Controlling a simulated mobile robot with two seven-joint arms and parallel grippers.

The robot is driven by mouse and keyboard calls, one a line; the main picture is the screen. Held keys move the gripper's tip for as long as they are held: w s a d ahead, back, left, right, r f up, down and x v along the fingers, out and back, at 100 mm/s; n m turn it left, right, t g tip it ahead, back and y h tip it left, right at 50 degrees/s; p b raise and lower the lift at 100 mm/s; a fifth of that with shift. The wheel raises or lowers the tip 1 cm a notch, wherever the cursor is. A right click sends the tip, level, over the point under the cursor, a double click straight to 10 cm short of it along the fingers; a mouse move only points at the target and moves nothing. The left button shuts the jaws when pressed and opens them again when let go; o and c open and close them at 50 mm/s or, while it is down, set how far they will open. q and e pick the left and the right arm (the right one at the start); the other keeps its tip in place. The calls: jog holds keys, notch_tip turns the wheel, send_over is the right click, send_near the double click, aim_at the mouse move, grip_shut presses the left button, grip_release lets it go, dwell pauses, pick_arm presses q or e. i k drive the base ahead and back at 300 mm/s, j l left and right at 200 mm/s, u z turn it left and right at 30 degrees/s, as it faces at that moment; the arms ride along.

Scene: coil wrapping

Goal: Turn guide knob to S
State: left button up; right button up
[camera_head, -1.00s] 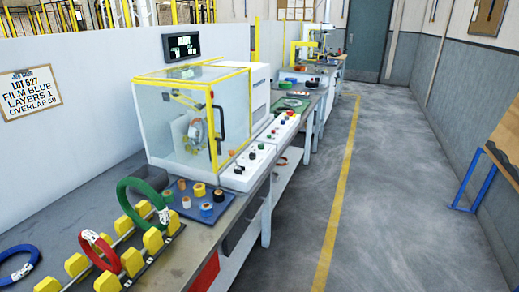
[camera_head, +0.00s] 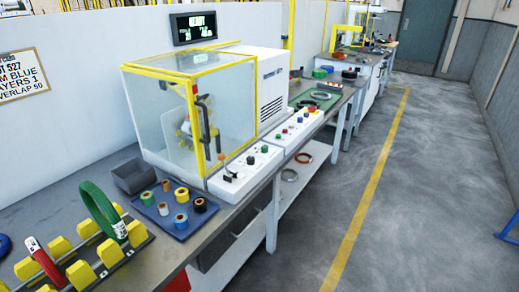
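A wrapping machine with a clear, yellow-framed guard (camera_head: 190,115) stands on the bench. A white control panel (camera_head: 248,168) sits in front of it with several small knobs and buttons. A second white panel (camera_head: 298,128) with red, green and dark buttons continues to the right. Which knob is the guide knob, and its markings, are too small to tell. Neither of my grippers is in view.
A blue mat (camera_head: 172,212) with several small tape rolls lies in front of the machine, beside a grey bin (camera_head: 134,176). A green coil (camera_head: 103,212) stands in a yellow-block rack at lower left. The floor aisle (camera_head: 420,200) is clear.

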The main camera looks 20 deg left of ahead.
aim_at(251, 160)
jog(key=i+l+u, duration=0.1)
jog(key=i+l, duration=0.6)
jog(key=l, duration=0.15)
